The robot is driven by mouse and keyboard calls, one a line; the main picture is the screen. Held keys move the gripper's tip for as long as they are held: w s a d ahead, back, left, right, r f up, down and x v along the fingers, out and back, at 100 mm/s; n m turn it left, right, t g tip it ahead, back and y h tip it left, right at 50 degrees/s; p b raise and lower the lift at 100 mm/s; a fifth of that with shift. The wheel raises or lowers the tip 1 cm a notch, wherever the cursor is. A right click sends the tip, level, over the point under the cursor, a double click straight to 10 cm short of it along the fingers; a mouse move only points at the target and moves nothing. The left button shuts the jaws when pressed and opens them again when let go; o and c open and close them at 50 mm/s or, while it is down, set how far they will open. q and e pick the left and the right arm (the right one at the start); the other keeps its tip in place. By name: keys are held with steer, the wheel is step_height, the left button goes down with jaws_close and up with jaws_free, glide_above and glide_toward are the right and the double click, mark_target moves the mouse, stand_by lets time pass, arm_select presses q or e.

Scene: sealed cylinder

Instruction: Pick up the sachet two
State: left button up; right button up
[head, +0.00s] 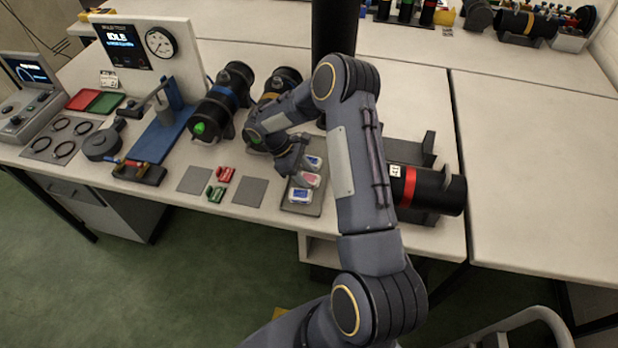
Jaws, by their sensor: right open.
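Three small sachets lie in a row on a grey tray (313,209) near the front edge of the bench: a blue and white one (314,162) at the back, a pink and white one (311,180) in the middle and a blue and white one (300,196) at the front. I cannot read which is sachet two. My right gripper (294,172) is open, just left of the back and middle sachets, over the tray's left side. Its fingers are small and dark here, and I see nothing held. My left gripper is not in view.
Black cylinders (231,89) lie in cradles behind and left of the tray. A red-banded cylinder (438,190) lies to the right. Red and green clips (216,193) sit between grey mats (250,191).

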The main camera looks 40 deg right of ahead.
steer(key=shift+c, duration=0.5)
steer(key=c, duration=0.6)
steer(key=shift+o, duration=0.2)
steer(key=shift+r, duration=0.1)
